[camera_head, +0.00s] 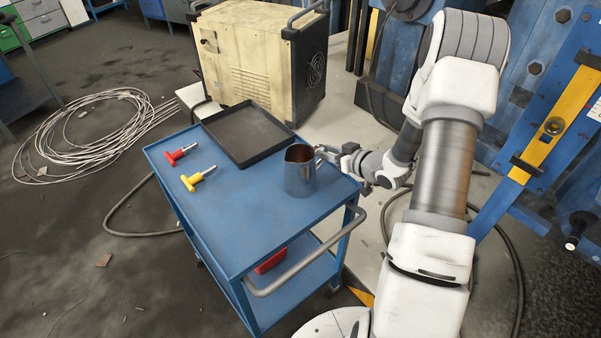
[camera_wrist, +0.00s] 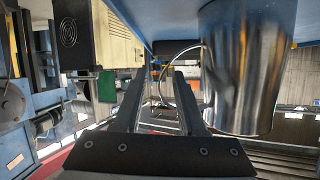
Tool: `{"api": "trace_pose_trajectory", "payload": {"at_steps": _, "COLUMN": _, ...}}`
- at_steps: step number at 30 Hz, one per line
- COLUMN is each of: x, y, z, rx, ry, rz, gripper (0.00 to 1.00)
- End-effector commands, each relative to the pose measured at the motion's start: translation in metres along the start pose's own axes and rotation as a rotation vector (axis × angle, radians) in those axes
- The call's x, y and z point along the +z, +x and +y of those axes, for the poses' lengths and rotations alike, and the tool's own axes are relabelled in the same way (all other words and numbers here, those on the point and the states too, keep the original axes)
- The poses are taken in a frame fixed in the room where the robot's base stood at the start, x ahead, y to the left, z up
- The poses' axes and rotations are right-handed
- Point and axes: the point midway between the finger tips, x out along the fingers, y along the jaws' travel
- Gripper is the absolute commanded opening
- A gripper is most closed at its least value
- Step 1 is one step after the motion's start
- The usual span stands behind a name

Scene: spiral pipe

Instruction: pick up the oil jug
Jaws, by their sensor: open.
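The oil jug (camera_head: 299,172) is a shiny metal jug standing upright on the blue cart's top (camera_head: 258,222), near its right edge. My gripper (camera_head: 325,153) is just right of the jug, low beside it, with its fingers pointing toward it. In the wrist view, which looks upside down, the jug (camera_wrist: 245,65) fills the right side. Whether a finger touches the jug is unclear.
A black tray (camera_head: 248,134) lies behind the jug on the cart. A red-handled tool (camera_head: 178,154) and a yellow-handled tool (camera_head: 196,179) lie at left. A beige machine (camera_head: 262,55) stands behind. The cart's grey handle (camera_head: 305,262) runs along the front right. The cart's front is clear.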

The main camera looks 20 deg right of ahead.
Motion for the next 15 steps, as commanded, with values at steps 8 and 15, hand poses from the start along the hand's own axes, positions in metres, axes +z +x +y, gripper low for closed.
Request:
{"api": "trace_pose_trajectory", "payload": {"at_steps": 8, "x": -0.0003, "y": -0.0002, "z": 0.0002, "rx": 0.001, "ry": 0.0, "rz": 0.0, "gripper": 0.22}}
{"api": "trace_pose_trajectory", "payload": {"at_steps": 15, "x": -0.0003, "y": -0.0004, "z": 0.0004, "rx": 0.001, "ry": 0.0, "rz": 0.0, "gripper": 0.0}}
